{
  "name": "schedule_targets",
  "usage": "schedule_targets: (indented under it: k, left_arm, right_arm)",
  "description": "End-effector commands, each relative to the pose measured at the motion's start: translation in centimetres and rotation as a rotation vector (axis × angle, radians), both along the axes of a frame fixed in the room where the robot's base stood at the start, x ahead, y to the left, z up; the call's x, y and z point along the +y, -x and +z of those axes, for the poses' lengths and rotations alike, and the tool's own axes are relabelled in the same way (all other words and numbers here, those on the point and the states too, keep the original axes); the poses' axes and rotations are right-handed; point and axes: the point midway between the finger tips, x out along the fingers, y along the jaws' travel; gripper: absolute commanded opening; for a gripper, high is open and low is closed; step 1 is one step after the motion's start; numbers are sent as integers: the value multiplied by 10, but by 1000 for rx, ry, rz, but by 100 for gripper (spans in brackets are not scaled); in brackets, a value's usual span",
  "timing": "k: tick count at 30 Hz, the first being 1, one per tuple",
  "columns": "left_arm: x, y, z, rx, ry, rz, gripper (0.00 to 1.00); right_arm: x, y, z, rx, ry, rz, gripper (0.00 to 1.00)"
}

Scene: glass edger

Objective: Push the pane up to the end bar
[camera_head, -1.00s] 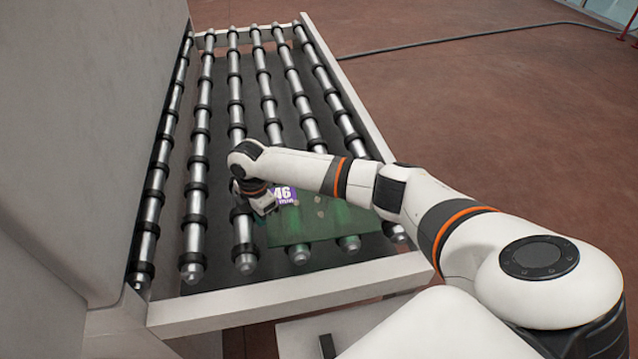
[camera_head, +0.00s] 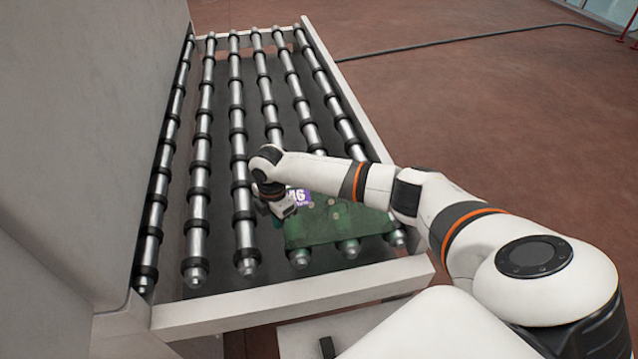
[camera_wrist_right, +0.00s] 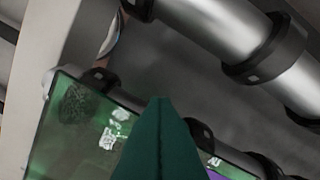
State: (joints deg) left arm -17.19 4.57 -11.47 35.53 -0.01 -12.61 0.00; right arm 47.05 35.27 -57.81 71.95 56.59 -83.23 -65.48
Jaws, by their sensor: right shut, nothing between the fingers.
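The green glass pane (camera_head: 335,228) lies flat on the rollers at the near right, with a purple and white label (camera_head: 301,197). My right arm crosses above and hides part of it. My right gripper (camera_head: 279,219) is shut and empty, pointing down at the pane's left edge; exact contact is unclear. In the right wrist view, the shut green fingers (camera_wrist_right: 160,130) stand in front of the pane (camera_wrist_right: 65,125). White frame bars run along the near end (camera_head: 290,300) and right side (camera_head: 348,88); a small gap shows between the pane and the near bar. My left gripper is out of view.
Steel rollers (camera_head: 240,150) with black rings run lengthwise, and their left part is bare. A tall grey housing (camera_head: 80,120) stands close on the left. A dark cable (camera_head: 450,40) lies on the open brown floor at right.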

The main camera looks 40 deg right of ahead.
Motion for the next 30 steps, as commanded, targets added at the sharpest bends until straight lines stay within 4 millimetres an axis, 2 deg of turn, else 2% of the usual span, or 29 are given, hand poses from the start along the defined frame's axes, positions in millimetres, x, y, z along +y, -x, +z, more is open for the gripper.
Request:
schedule_targets:
  k: [30]
  left_arm:
    - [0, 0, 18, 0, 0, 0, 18]
  right_arm:
    - [-39, 18, 1, 1, 3, -3, 0]
